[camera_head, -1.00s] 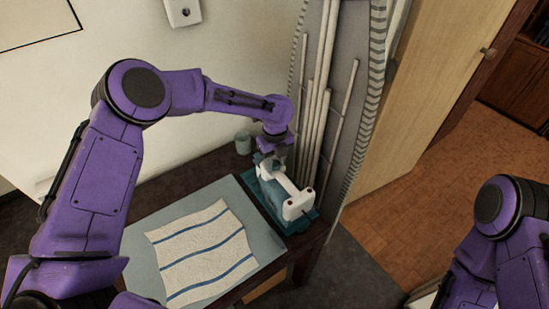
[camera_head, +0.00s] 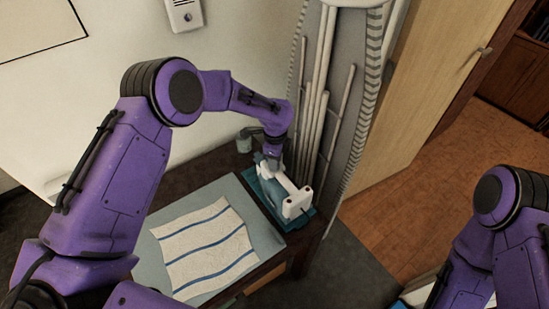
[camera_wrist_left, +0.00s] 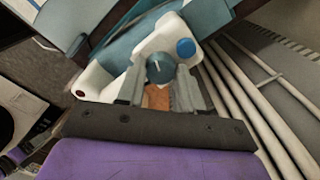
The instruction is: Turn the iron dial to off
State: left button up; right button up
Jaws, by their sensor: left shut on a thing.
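The white and teal iron (camera_head: 289,198) lies on a teal rest (camera_head: 268,205) at the back right corner of the dark table. In the left wrist view, the round teal dial (camera_wrist_left: 160,67) with a light mark sits on the iron's white body (camera_wrist_left: 102,82). My left gripper (camera_head: 268,163) reaches down to the far end of the iron. Its two grey fingers (camera_wrist_left: 160,80) are on both sides of the dial and shut on it. In the head view the dial is hidden behind the gripper. My right arm shows at the right; its gripper is outside the picture.
A blue button (camera_wrist_left: 186,48) is beside the dial. An ironing board (camera_head: 345,110) with white legs stands close behind the iron. A striped cloth (camera_head: 208,250) lies on the pale board (camera_head: 165,222) to the left. A small grey-green cup (camera_head: 244,143) stands near the gripper.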

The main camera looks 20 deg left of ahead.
pick_arm(q)
jog(key=shift+w+n, duration=0.1)
jog(key=shift+n, duration=0.5)
jog(key=o, duration=1)
jog(key=shift+o, duration=0.2)
notch_tip(320, 180, up, 11)
jog(key=b, duration=0.2)
jog(key=shift+f, duration=0.2)
jog(key=shift+f, duration=0.1)
